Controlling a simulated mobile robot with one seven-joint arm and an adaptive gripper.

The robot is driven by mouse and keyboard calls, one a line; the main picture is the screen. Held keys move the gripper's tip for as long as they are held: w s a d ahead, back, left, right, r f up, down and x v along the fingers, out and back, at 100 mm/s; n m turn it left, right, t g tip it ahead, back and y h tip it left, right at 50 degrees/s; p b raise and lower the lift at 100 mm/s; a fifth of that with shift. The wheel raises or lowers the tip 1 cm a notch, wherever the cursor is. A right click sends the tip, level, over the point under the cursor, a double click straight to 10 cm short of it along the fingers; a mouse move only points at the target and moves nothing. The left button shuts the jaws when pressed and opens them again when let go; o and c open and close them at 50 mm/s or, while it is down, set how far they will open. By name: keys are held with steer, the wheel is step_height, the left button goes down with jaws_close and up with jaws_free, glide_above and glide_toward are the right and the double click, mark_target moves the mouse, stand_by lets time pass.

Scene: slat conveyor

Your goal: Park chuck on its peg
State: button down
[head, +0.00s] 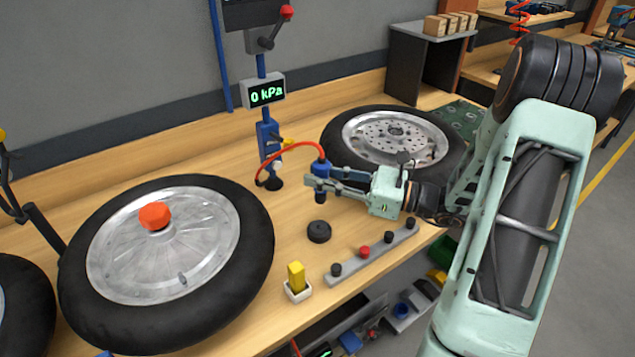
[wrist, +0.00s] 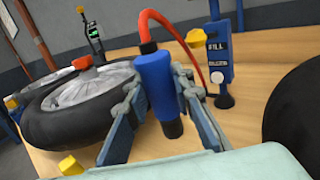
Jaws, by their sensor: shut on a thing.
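The chuck, a blue cylinder with a black lower end, is between my gripper's fingers (head: 322,183), which are shut on it above the bench. Its blue body (wrist: 154,82) stands nearly upright in the wrist view; it also shows in the head view (head: 321,169). A red hose (head: 290,150) arcs from its top towards a blue post (head: 267,138) on the left. The post (wrist: 219,50) carries a "FILL" label, a yellow lever (wrist: 194,36) and a small pale stub (wrist: 214,77), possibly the peg. The chuck is apart from the post.
One wheel with an orange-red cap (head: 155,216) lies left; another wheel (head: 345,143) lies behind my gripper. A black puck (head: 319,231), a button strip (head: 345,278) and a yellow block in a white holder (head: 298,288) are in front. The gauge (head: 263,91) reads 0 kPa.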

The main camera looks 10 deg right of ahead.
mark_target(319, 200)
steer(key=shift+r+b, duration=0.15)
steer(key=shift+b, duration=0.4)
steer(key=shift+s+a+r+n+g+b, duration=0.15)
steer(key=shift+r+g+b, duration=0.05)
steer(key=shift+r+b, duration=0.2)
steer(key=shift+s+a+r+n+g+b, duration=0.1)
steer(key=shift+r+n+g+b, duration=0.05)
steer(key=shift+r+g+b, duration=0.15)
step_height(319, 200, down, 5)
steer(key=b, duration=0.4)
steer(key=shift+r+b, duration=0.1)
steer(key=shift+b, duration=0.25)
steer(key=shift+f+b, duration=0.65)
steer(key=shift+f, duration=1)
steer(key=shift+f+b, duration=0.5)
steer(key=shift+f, duration=0.35)
steer(key=c, duration=1.6)
jaws_free()
